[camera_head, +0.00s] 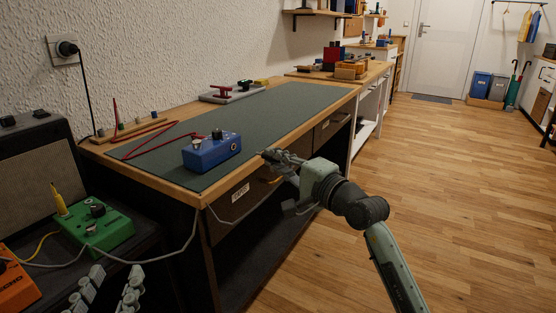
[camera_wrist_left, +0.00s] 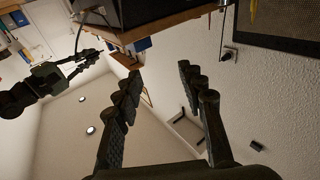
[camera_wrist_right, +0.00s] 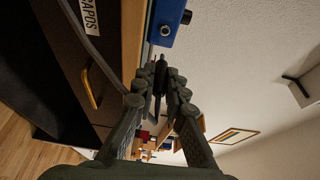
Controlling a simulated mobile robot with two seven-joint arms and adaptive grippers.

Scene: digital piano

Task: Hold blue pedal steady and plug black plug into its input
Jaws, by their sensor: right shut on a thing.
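The blue pedal (camera_head: 212,152) sits on the dark mat near the workbench's front edge, with a dark knob on top. It also shows at the top of the right wrist view (camera_wrist_right: 170,18), with a silver fitting on its side. My right gripper (camera_head: 274,160) is just right of the pedal, apart from it, over the bench edge. It is shut on the black plug (camera_wrist_right: 159,76), whose tip points toward the pedal's side. The fingers partly hide the plug. My left gripper (camera_head: 104,288) is low at the left, away from the pedal. It is open and empty in the left wrist view (camera_wrist_left: 160,72).
A grey cable (camera_head: 196,228) runs from the left, past the bench corner, toward my right gripper. A green pedal (camera_head: 95,230) and an orange pedal (camera_head: 16,283) sit at the left. A red cable (camera_head: 150,138) lies on the mat (camera_head: 285,108). Mat space behind the blue pedal is clear.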

